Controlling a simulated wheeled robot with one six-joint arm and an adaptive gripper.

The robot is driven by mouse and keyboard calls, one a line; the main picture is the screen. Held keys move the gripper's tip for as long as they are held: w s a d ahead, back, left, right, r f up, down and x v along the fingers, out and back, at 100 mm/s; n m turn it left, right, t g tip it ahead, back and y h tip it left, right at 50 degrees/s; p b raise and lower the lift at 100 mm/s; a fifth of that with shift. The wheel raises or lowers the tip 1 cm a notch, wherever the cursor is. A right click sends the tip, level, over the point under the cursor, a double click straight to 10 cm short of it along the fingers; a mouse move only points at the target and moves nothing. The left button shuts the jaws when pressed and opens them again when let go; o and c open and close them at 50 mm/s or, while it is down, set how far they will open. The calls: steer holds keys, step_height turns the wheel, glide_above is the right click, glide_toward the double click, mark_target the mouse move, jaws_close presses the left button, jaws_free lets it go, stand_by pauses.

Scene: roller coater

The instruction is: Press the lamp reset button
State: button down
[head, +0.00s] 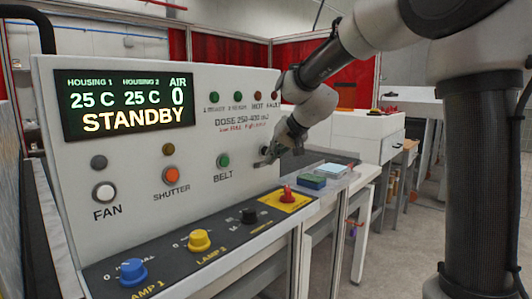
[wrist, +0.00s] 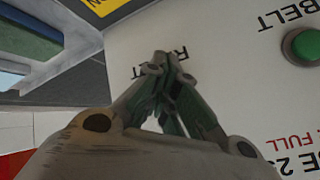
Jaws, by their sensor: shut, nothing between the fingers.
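My gripper (head: 268,156) is shut and empty, with its fingertips at the right part of the white control panel (head: 228,112), right of the green BELT button (head: 223,160). In the wrist view the shut fingertips (wrist: 161,58) lie over a partly covered black label (wrist: 183,53) on the panel; only its end letters show, upside down. The lamp reset button cannot be made out clearly; the fingers hide the spot around the label. I cannot tell whether the fingertips touch the panel or a button.
The display (head: 125,104) reads STANDBY. Below are a white FAN button (head: 104,191) and an orange SHUTTER button (head: 170,175). Blue (head: 131,271) and yellow (head: 199,240) knobs and a red knob (head: 287,193) stand on the sloped dark ledge. A green-topped block (head: 312,181) lies to the right.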

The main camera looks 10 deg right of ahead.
steer(key=shift+s+d, duration=0.35)
steer(key=shift+s, duration=0.1)
steer(key=s+d, duration=0.1)
steer(key=s, duration=0.1)
steer(key=s+d, duration=0.2)
stand_by(0.4)
stand_by(0.5)
steer(key=s+d+f+g+h, duration=0.1)
steer(key=s+d, duration=0.3)
steer(key=s, duration=0.6)
steer(key=s+d+f+n+g+h, duration=0.1)
steer(key=s+d, duration=0.4)
steer(key=s, duration=0.6)
steer(key=s+d+f+g+h, duration=0.1)
steer(key=s+d, duration=0.4)
steer(key=s, duration=0.5)
steer(key=shift+s+d+f+h, duration=0.2)
steer(key=shift+s+f+h, duration=0.2)
steer(key=shift+f+h, duration=0.4)
